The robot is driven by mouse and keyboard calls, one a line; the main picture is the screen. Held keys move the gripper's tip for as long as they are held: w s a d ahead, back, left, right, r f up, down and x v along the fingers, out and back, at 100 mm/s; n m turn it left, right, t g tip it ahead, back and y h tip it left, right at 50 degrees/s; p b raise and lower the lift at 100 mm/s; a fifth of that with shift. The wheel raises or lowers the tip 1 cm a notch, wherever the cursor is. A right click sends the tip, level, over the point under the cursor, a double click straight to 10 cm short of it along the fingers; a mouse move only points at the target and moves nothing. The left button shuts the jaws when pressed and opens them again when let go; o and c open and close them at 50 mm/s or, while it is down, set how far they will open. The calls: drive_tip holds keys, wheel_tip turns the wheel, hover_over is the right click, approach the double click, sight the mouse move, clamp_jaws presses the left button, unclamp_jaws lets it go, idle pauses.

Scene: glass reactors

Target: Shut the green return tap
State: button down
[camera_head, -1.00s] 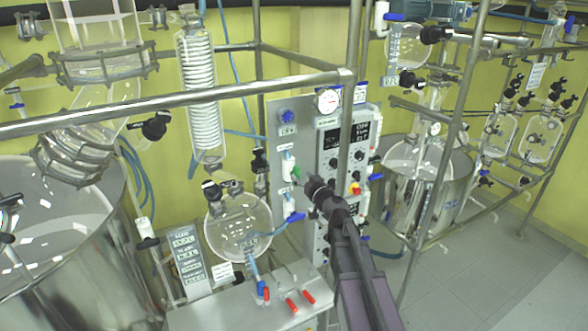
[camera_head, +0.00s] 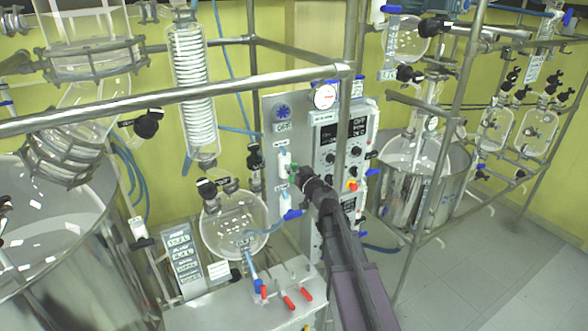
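The green return tap (camera_head: 293,168) sits on a white valve body (camera_head: 284,160) on the grey panel, left of the control box. Only a small part of its green handle shows, beside my gripper's tip. My gripper (camera_head: 303,176) reaches up from the lower right and its end is at the green handle. I cannot tell whether it touches the handle. The fingers are dark and small here, so whether they are open or shut is unclear.
A blue-handled tap (camera_head: 290,213) sits just below on the same panel. The control box (camera_head: 328,150) stands close to the right. A round glass flask (camera_head: 234,224) and a bench with red-handled valves (camera_head: 305,294) lie to the left and below. A steel rail (camera_head: 180,97) crosses above.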

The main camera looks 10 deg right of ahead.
drive_tip(key=shift+m, duration=0.3)
drive_tip(key=m, duration=0.3)
drive_tip(key=shift+w+d+f, duration=0.1)
drive_tip(key=shift+d, duration=0.2)
drive_tip(key=shift+w+d+f+m+b, duration=0.15)
drive_tip(key=shift+f+m+b, duration=0.15)
drive_tip(key=shift+m, duration=1.95)
drive_tip(key=shift+d+f+m+b, duration=0.25)
drive_tip(key=shift+m+b, duration=0.1)
drive_tip(key=shift+m, duration=1.95)
drive_tip(key=shift+w+d+f+m+b, duration=0.1)
drive_tip(key=shift+f+m+b, duration=0.2)
drive_tip(key=shift+m, duration=1.95)
drive_tip(key=shift+s, duration=0.1)
drive_tip(key=shift+c, duration=2.4)
unclamp_jaws()
